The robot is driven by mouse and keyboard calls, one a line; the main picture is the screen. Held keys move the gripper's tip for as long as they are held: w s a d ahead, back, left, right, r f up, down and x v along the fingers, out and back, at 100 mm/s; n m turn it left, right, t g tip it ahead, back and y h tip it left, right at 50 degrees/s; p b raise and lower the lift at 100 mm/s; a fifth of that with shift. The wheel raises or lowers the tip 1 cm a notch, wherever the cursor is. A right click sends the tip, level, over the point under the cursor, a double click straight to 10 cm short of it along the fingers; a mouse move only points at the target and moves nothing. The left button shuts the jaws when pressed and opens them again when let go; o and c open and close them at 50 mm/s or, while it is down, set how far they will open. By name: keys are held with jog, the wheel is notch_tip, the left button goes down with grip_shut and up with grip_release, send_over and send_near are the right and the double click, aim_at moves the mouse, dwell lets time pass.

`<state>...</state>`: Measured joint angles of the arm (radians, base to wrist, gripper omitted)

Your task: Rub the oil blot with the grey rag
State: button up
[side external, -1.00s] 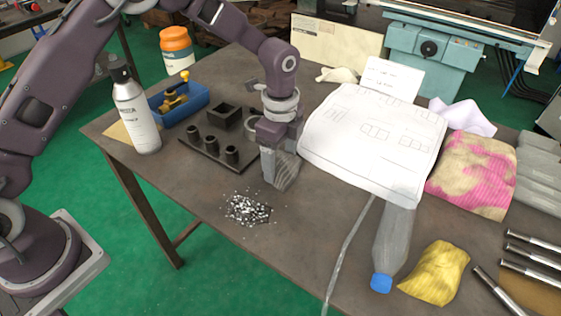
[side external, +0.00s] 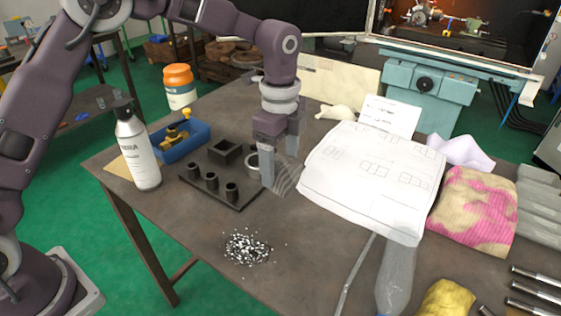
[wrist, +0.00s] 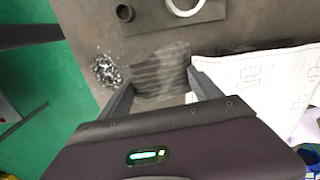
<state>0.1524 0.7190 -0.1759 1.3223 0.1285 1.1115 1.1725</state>
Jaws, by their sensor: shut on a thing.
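The grey rag (side external: 283,181) hangs striped and creased between the fingers of my gripper (side external: 279,170), which is shut on it. In the wrist view the rag (wrist: 160,72) spans the space between both fingertips. The side view does not show clearly whether the rag touches the table. A dark patch strewn with white specks (side external: 247,247) lies on the table nearer the camera, apart from the rag; it also shows left of the rag in the wrist view (wrist: 106,70). I cannot tell whether this patch is the oil blot; no other blot shows clearly.
A dark plate with posts (side external: 222,192) and a pale ring (side external: 252,162) stand just left of my gripper. Paper sheets (side external: 370,185) lie close on the right.

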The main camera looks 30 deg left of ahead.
send_near(229, 236)
jog(key=shift+s+f, duration=0.1)
jog(key=shift+f, duration=3.1)
jog(key=shift+d, duration=0.35)
jog(key=shift+c, duration=0.5)
jog(key=shift+d+f, duration=0.1)
jog(key=shift+d, duration=0.7)
jog(key=shift+c, duration=0.2)
jog(key=shift+d, duration=4.1)
jog(key=shift+a, duration=5.3)
notch_tip(229, 236, up, 8)
